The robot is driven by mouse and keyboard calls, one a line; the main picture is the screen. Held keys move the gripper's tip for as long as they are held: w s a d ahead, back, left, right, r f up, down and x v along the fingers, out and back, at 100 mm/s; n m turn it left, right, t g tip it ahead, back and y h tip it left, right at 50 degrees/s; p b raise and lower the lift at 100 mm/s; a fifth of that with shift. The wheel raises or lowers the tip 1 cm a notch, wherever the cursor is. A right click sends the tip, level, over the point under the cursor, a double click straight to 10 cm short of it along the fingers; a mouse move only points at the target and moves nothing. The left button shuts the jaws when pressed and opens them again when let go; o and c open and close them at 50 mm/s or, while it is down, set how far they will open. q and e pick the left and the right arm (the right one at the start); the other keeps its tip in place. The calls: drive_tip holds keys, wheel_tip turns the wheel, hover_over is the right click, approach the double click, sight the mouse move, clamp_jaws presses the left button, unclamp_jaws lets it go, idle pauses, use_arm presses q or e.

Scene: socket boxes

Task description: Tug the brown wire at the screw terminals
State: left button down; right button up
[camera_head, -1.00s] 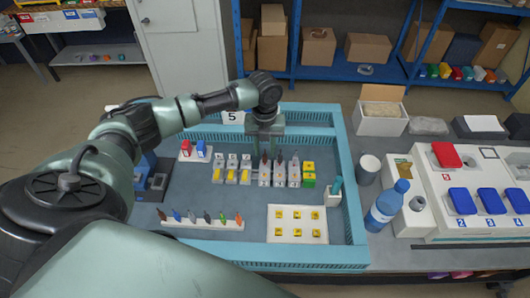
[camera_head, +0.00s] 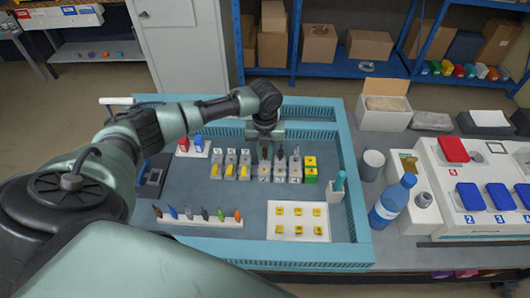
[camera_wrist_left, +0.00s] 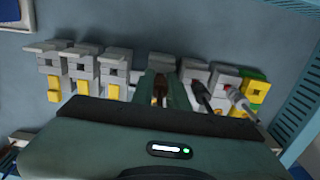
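The grey screw terminals (camera_head: 265,171) stand in a row in the blue-rimmed tray, with wires standing up from their tops. My left gripper (camera_head: 265,150) points down over the leftmost of these terminals. In the left wrist view the brown wire (camera_wrist_left: 160,90) shows between the two fingers of this gripper. The fingers hide part of the wire, and whether they press on it cannot be told. A dark wire (camera_wrist_left: 201,94) and a pale grey wire (camera_wrist_left: 239,99) stand just to the right of the fingers. My right gripper is in no view.
Grey blocks with yellow parts (camera_head: 230,170) stand left of the terminals, and a green and yellow block (camera_head: 310,170) on the right. A white plate with yellow pieces (camera_head: 285,222) and a rack of coloured tools (camera_head: 190,218) lie nearer. A blue bottle (camera_head: 392,202) stands outside the tray.

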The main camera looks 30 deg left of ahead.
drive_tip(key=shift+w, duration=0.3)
use_arm(q)
drive_tip(key=shift+r, duration=0.1)
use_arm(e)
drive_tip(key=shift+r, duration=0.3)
use_arm(q)
drive_tip(key=shift+w, duration=0.1)
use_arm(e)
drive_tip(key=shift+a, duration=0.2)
use_arm(q)
drive_tip(key=shift+p, duration=0.4)
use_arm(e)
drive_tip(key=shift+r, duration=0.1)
use_arm(q)
drive_tip(key=c, duration=0.9)
unclamp_jaws()
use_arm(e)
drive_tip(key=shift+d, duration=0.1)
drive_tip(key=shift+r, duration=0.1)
